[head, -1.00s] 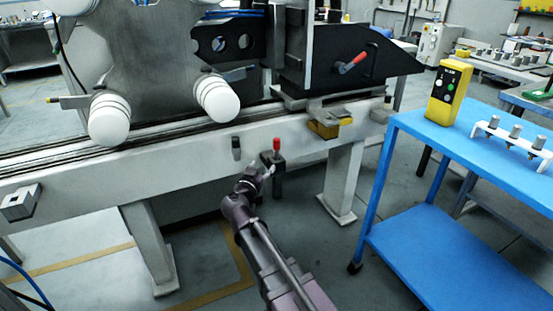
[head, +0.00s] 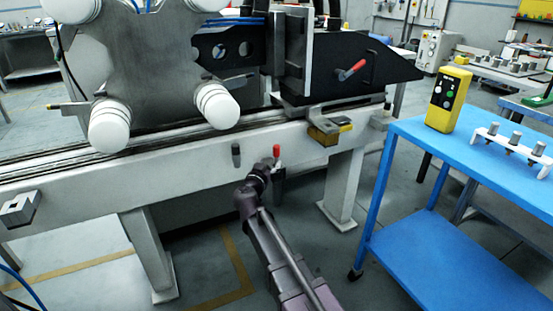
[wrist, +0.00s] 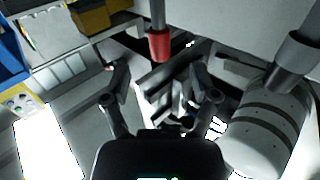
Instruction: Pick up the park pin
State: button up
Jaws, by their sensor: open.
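The red-topped pin (head: 277,150), which I take to be the park pin, stands upright at the front face of the machine's pale beam. In the wrist view a red part with a grey rod (wrist: 159,45) shows beyond my fingertips, near the middle between them. My gripper (wrist: 158,82) is open with nothing between its fingers. In the head view my gripper (head: 264,168) is just left of the red top and partly covers the pin's dark holder. I cannot tell whether they touch.
A dark grey peg (head: 236,155) sits on the beam (head: 190,165) left of the pin. A yellow block (head: 328,134) is to the right, and white rollers (head: 217,104) are above. A blue cart (head: 440,143) stands at right, carrying a yellow control box (head: 447,98).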

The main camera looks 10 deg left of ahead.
aim_at(275, 155)
jog(key=shift+w+d, duration=0.2)
jog(key=shift+w, duration=0.85)
jog(key=shift+w, duration=0.1)
jog(key=shift+w+d+f, duration=0.1)
jog(key=shift+w+d, duration=0.1)
jog(key=shift+w, duration=1.05)
jog(key=shift+w+d+f, duration=0.1)
jog(key=shift+w+d, duration=0.1)
jog(key=shift+w, duration=1.05)
grip_shut()
